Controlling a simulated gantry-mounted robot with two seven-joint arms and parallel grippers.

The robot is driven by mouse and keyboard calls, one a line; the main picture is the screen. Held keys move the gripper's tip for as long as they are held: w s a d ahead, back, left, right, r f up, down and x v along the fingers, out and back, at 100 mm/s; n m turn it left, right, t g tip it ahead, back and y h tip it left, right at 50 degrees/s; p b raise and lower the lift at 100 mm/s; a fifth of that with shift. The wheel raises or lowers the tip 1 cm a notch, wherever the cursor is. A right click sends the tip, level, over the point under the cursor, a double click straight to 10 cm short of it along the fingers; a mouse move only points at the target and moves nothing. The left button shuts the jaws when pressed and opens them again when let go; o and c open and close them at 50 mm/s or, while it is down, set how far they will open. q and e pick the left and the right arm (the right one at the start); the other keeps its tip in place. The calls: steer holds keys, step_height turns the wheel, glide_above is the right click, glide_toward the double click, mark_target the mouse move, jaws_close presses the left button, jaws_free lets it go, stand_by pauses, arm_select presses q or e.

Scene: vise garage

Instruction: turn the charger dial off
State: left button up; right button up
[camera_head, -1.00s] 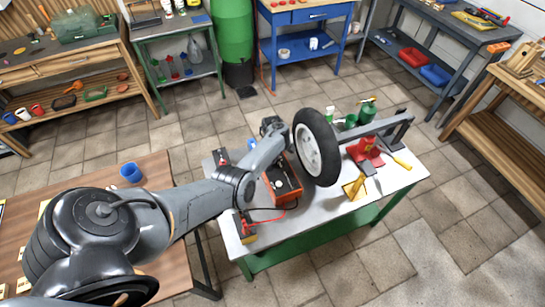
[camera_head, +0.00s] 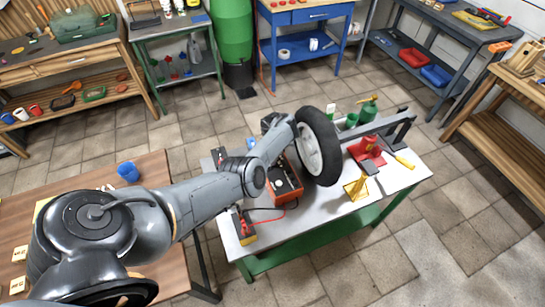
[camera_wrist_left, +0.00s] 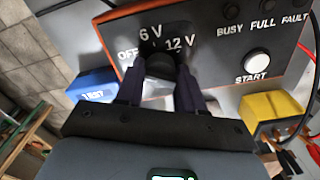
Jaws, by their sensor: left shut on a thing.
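The charger (camera_head: 285,195) is an orange box with a dark panel on the metal bench, partly hidden by my left arm. In the left wrist view its panel (camera_wrist_left: 222,50) fills the top, with the labels OFF, 6 V and 12 V around the dial (camera_wrist_left: 160,66). My left gripper (camera_wrist_left: 162,75) is shut on the dial, one dark finger on each side. The fingers hide most of the dial, so I cannot tell which label it points at. In the head view my left fingertips are hidden. My right gripper is in neither view.
A white START button (camera_wrist_left: 256,62) is right of the dial. A blue TEST block (camera_wrist_left: 93,92) and a yellow block (camera_wrist_left: 270,108) lie close by. A wheel (camera_head: 318,147) stands beside the charger. A red jack (camera_head: 366,152) and yellow stand (camera_head: 356,188) are further right.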

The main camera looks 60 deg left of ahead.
arm_select(q)
steer(key=shift+n, duration=0.3)
steer(key=o, duration=1)
steer(key=shift+o, duration=0.2)
steer(key=shift+r, duration=0.15)
step_height(320, 180, up, 11)
steer(key=p, duration=0.3)
steer(key=shift+f, duration=0.2)
